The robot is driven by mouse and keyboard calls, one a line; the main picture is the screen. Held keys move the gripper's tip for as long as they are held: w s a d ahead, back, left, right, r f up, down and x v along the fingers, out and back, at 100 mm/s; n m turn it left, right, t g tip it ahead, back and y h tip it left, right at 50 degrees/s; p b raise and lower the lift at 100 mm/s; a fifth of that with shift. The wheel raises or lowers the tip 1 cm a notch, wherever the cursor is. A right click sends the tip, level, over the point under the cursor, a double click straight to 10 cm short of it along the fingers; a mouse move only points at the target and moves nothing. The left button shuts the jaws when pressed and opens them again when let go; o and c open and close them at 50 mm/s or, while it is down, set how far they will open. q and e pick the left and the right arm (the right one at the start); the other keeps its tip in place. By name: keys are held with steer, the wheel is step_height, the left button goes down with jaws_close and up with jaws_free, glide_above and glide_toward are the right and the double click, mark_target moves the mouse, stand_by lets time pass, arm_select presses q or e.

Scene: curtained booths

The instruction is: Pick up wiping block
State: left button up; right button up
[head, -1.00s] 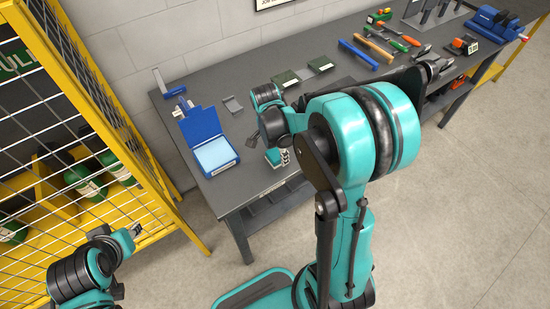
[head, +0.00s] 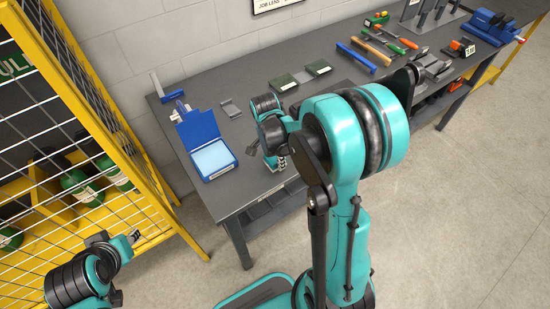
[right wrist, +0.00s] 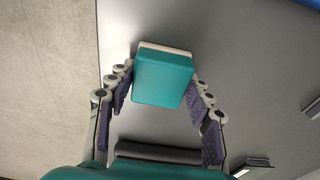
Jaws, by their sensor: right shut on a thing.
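The wiping block (right wrist: 165,78), teal with a pale base, sits between the fingers of my right gripper (right wrist: 161,85) in the right wrist view. The purple-padded fingers are closed against its two sides. I cannot tell whether the block is touching the grey table or just above it. In the head view my right gripper (head: 281,162) is over the table's front edge, mostly hidden by my own arm. The block is hardly visible there. My left gripper (head: 134,238) is off the table beside the yellow cage, too small to read its jaws.
An open blue box (head: 207,158) with a pale-blue inside stands left of my right gripper. Dark green-edged pads (head: 284,83) lie behind. Hand tools (head: 375,50) and a blue vise (head: 494,24) are farther right. A yellow mesh cage (head: 95,110) stands at the left.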

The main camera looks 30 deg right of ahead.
step_height(320, 180, up, 5)
steer(key=shift+f+p, duration=0.2)
steer(key=shift+p, duration=0.75)
steer(key=s+d+r+p, duration=0.2)
steer(key=s+d+r, duration=0.3)
steer(key=s, duration=0.5)
steer(key=shift+s+d+r+p, duration=0.25)
steer(key=shift+r+p, duration=0.15)
steer(key=shift+r, duration=0.25)
